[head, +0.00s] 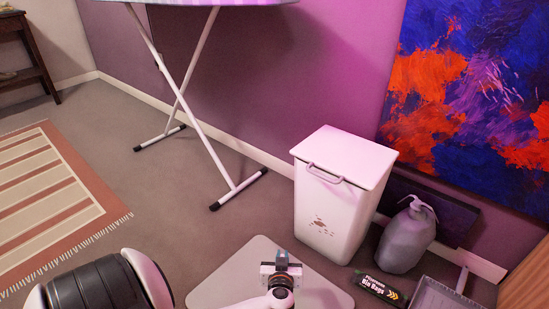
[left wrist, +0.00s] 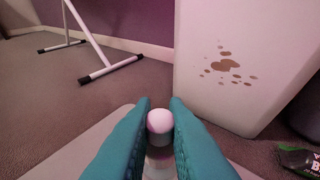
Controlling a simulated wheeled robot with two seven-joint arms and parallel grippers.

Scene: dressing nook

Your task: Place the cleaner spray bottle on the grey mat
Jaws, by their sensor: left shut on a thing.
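My left gripper (head: 281,264) is over the grey mat (head: 236,275) in the head view, pointing down toward it. In the left wrist view its two teal fingers are closed on a slim item with a round white top (left wrist: 159,122), which I take to be the cleaner spray bottle. It looks upright between the fingers. Its lower part is mostly hidden, and I cannot tell whether its base touches the mat. In the head view the hand hides the bottle. The mat also shows in the left wrist view (left wrist: 95,148). My right gripper is out of view.
A white lidded bin (head: 325,215) with brown spots stands just behind the mat. Ironing board legs (head: 205,130) stand farther back; a striped rug (head: 45,205) lies left.

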